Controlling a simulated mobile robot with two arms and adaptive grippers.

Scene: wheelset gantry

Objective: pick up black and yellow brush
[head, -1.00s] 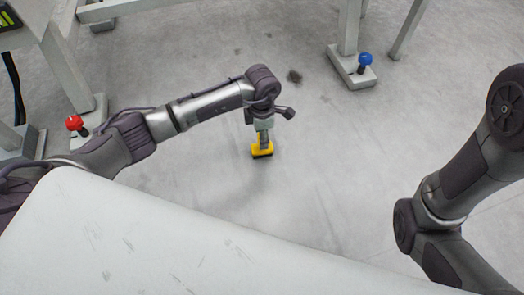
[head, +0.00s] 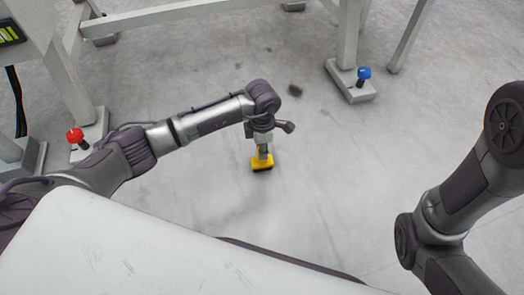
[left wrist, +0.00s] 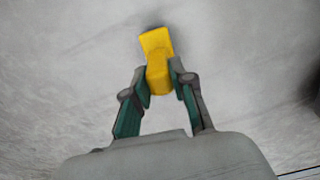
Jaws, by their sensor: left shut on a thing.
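The black and yellow brush (head: 262,163) is below my left gripper (head: 263,149) in the head view, with its yellow body up and a dark strip along its lower edge. In the left wrist view the yellow brush (left wrist: 157,58) sits between the two green-padded fingers of my left gripper (left wrist: 160,85), which is shut on it. I cannot tell for sure whether the brush touches the floor. My right arm is at the right of the head view, but its gripper is out of view.
A grey metal frame (head: 180,16) stands on the floor at the back. Its feet carry a red knob (head: 75,136) at the left and a blue knob (head: 364,73) at the right. A dark spot (head: 295,90) marks the floor. The floor around the brush is clear.

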